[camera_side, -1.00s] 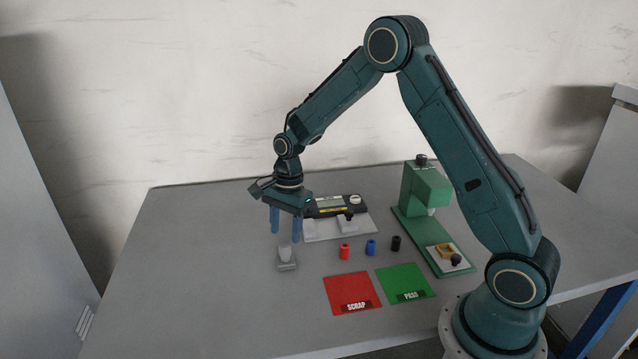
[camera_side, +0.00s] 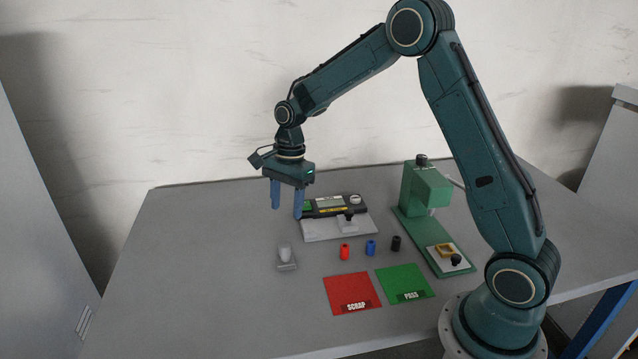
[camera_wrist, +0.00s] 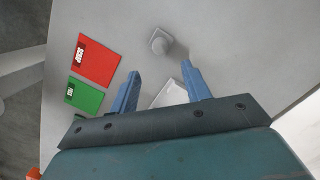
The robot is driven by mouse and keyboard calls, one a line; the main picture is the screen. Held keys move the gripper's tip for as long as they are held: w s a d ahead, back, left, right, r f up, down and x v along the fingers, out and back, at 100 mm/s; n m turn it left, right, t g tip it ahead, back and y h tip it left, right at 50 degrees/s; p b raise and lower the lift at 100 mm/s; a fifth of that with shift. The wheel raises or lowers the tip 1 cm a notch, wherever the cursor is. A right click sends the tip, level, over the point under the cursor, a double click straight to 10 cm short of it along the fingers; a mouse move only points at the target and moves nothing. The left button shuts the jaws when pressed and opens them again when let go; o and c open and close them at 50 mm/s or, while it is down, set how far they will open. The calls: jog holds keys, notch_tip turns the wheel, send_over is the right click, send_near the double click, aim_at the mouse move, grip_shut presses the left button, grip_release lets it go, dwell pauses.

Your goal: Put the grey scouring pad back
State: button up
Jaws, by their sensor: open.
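A small pale grey block, which looks like the grey scouring pad (camera_side: 285,252), sits upright on a small flat grey holder (camera_side: 287,267) left of the red mat. Its fine shape is too small to tell. It also shows in the wrist view (camera_wrist: 158,45), beyond my fingertips. My gripper (camera_side: 287,212) is open and empty, with its blue fingers pointing down. It hangs in the air above and behind the pad, clear of it. In the wrist view the open fingers (camera_wrist: 161,72) have nothing between them.
A red SCRAP mat (camera_side: 352,293) and green PASS mat (camera_side: 405,283) lie in front. Red (camera_side: 345,252), blue (camera_side: 371,248) and black (camera_side: 396,243) cylinders stand behind them. A gauge on a pale plate (camera_side: 340,230) and a green press (camera_side: 425,195) stand farther back. The table's left side is clear.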

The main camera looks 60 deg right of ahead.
jog(key=s+a+r+n+t+h, duration=0.1)
jog(key=s+a+r+n+t, duration=0.25)
jog(key=s+r+n, duration=0.8)
jog(key=s+r+n+t, duration=0.1)
jog(key=s+r+n, duration=0.1)
jog(key=s, duration=0.6)
jog(key=s+a+r+n+t, duration=0.1)
jog(key=s+r+n, duration=0.2)
jog(key=s, duration=0.6)
jog(key=shift+s+n+h, duration=0.2)
jog(key=shift+n+h, duration=0.2)
jog(key=shift+n, duration=0.35)
